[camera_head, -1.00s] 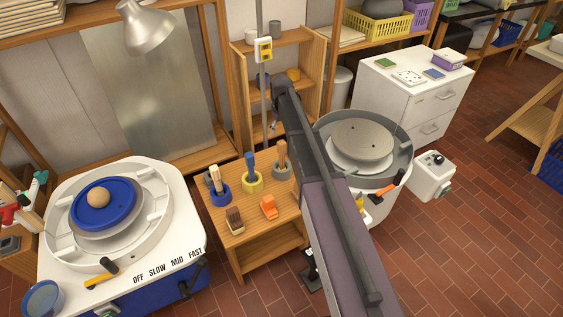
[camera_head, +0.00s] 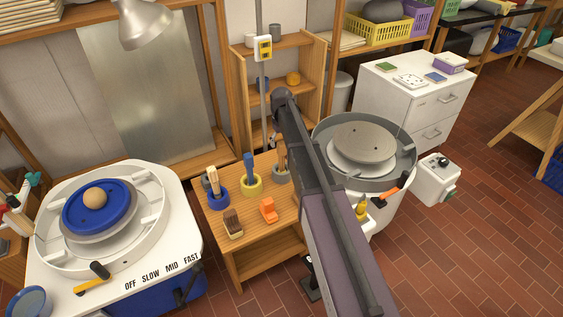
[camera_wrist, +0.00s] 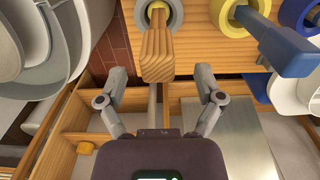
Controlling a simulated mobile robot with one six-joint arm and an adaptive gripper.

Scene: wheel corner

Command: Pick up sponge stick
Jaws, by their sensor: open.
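A stick with a light wooden handle (camera_head: 281,158) stands in a grey ring holder (camera_head: 282,175) on the small wooden table. In the wrist view its wooden handle (camera_wrist: 157,55) is large, just beyond and between my fingertips, and its lower end is hidden in the holder. I cannot tell whether a sponge is on it. My gripper (camera_wrist: 161,76) is open and empty, with a finger on either side of the handle's line and no visible contact. In the head view my arm partly covers the gripper and stick.
Beside it are a blue stick (camera_head: 249,167) in a yellow holder (camera_head: 251,184) and a wooden-handled tool (camera_head: 213,180) in a blue holder (camera_head: 218,200). An orange tool (camera_head: 268,210) and brown brush (camera_head: 233,224) lie in front. A pottery wheel (camera_head: 365,145) stands close on the right.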

